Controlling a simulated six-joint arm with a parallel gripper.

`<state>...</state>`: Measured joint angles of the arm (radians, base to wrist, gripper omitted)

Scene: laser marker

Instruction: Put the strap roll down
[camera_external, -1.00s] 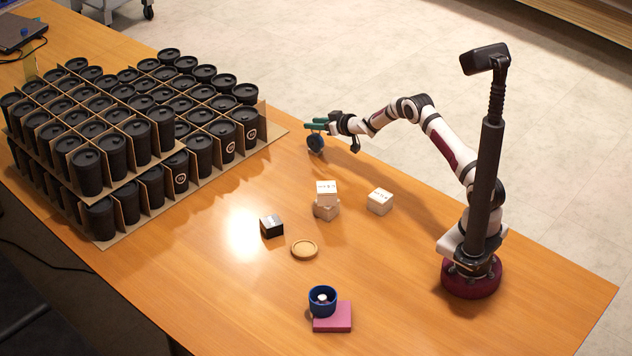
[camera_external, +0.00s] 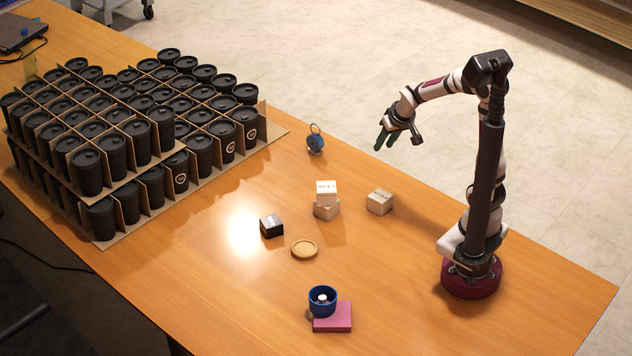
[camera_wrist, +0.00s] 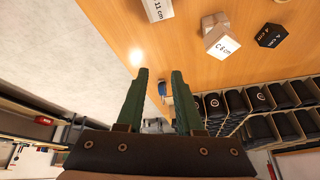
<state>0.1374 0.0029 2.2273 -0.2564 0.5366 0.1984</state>
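The strap roll (camera_external: 315,144), small and dark blue with a ring at its top, rests on the table (camera_external: 400,270) near the far edge, to the right of the cup crate. My gripper (camera_external: 384,143) is raised in the air to the right of the roll, clear of it, with its green fingers pointing down. In the wrist view my gripper (camera_wrist: 160,74) is open, with a gap between its fingers. A small blue shape, probably the roll (camera_wrist: 168,99), shows beyond that gap, partly hidden by the right finger.
Stacked cardboard trays of black lidded cups (camera_external: 130,130) fill the left. The right side is mostly clear.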

